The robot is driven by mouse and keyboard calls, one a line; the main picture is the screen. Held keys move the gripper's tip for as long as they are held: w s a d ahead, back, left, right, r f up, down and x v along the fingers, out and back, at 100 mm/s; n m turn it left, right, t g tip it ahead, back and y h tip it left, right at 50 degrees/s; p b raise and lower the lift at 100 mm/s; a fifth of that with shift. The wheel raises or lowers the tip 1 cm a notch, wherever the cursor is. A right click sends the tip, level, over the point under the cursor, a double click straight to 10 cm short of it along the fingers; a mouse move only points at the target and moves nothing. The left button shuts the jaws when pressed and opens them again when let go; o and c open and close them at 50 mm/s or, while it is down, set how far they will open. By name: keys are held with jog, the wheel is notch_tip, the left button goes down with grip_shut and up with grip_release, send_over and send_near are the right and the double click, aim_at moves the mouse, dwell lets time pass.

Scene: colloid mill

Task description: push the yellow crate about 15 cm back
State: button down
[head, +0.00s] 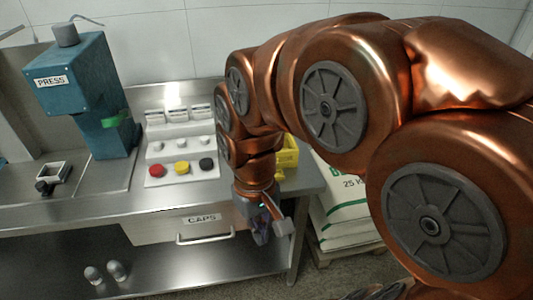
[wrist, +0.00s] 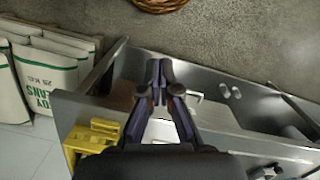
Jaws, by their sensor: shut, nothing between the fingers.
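The yellow crate (head: 289,152) stands at the right end of the steel counter in the head view, largely hidden behind my arm. In the wrist view part of the yellow crate (wrist: 92,140) shows at the lower left, beside the counter edge. My gripper (head: 262,236) points down in front of the counter's front edge, right of the CAPS drawer. In the wrist view my gripper (wrist: 159,70) is shut and empty, its tips close together. It is apart from the crate.
The steel counter (head: 60,215) carries a blue press (head: 75,75) and a panel with red, yellow and black knobs (head: 181,168). The CAPS drawer (head: 150,230) is under its front. White sacks (head: 345,190) stand on a pallet at the right. Two pale bulbs (head: 104,273) sit on the lower shelf.

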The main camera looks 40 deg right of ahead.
jog(key=w+d+m+t+b, duration=0.1)
jog(key=w+d+m, duration=0.3)
jog(key=w+d, duration=1.6)
jog(key=f, duration=0.3)
jog(key=f+p, duration=0.1)
jog(key=f, duration=0.2)
jog(key=w+a+f+p, duration=0.1)
jog(key=f, duration=0.2)
jog(key=shift+w+d+r+p, duration=0.1)
jog(key=shift+w+d+p, duration=0.1)
jog(key=shift+w, duration=0.25)
jog(key=shift+w+d+r+p, duration=0.1)
jog(key=shift+w+p, duration=0.05)
jog(key=shift+w, duration=0.25)
jog(key=shift+w+d+f+p, duration=0.1)
jog(key=shift+w+d+p, duration=0.1)
jog(key=shift+w, duration=0.3)
jog(key=shift+w+d+f+p, duration=0.1)
jog(key=shift+w+d+p, duration=0.1)
jog(key=shift+w, duration=0.25)
jog(key=shift+w, duration=0.1)
